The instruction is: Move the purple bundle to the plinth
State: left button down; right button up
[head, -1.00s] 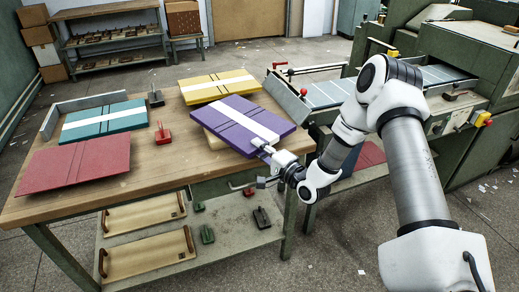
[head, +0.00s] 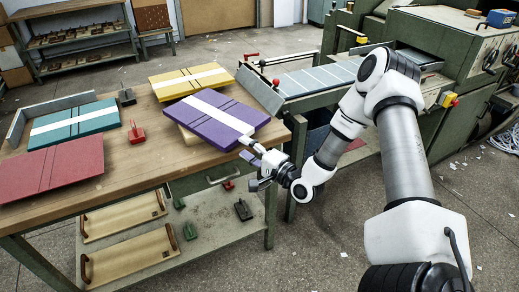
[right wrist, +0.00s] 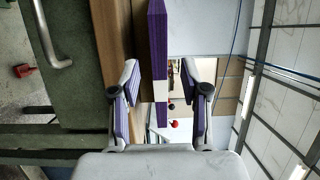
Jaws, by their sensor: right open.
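The purple bundle (head: 195,122), with a white band, lies near the right front edge of the wooden table on a pale wooden block (head: 190,137), overhanging it. My right gripper (head: 251,149) is at the bundle's near right edge, by the end of the band. In the right wrist view the purple bundle (right wrist: 157,35) stands edge-on between the fingers of my right gripper (right wrist: 163,85), which is open with a gap showing on each side. I cannot tell whether the pale block is the plinth. My left gripper is out of view.
A yellow bundle (head: 170,86) lies behind the purple one. A green machine (head: 455,65) with a feed bed (head: 310,82) stands at the right.

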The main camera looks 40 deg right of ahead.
jog(key=s+p, duration=0.2)
jog(key=s, duration=0.5)
jog(key=s+a+f+n+g+y, duration=0.1)
jog(key=s+a+f+n+g, duration=0.3)
jog(key=a+f+n+g, duration=0.55)
jog(key=s+a+f+n+g+h, duration=0.1)
jog(key=s+a+f+n+g, duration=0.1)
jog(key=s+f, duration=0.4)
jog(key=s+a+f+n+g+h, duration=0.2)
jog(key=s+f+g, duration=0.4)
jog(key=s, duration=0.7)
jog(key=a+f+n, duration=0.1)
jog(key=n, duration=0.1)
jog(key=shift+s+a+f+n+b, duration=0.2)
jog(key=shift+s+a+n+b, duration=0.05)
jog(key=shift+s+n+b, duration=0.1)
jog(key=shift+w+r+g+p, duration=0.15)
jog(key=shift+r+g+p, duration=0.1)
jog(key=shift+r+p, duration=1.55)
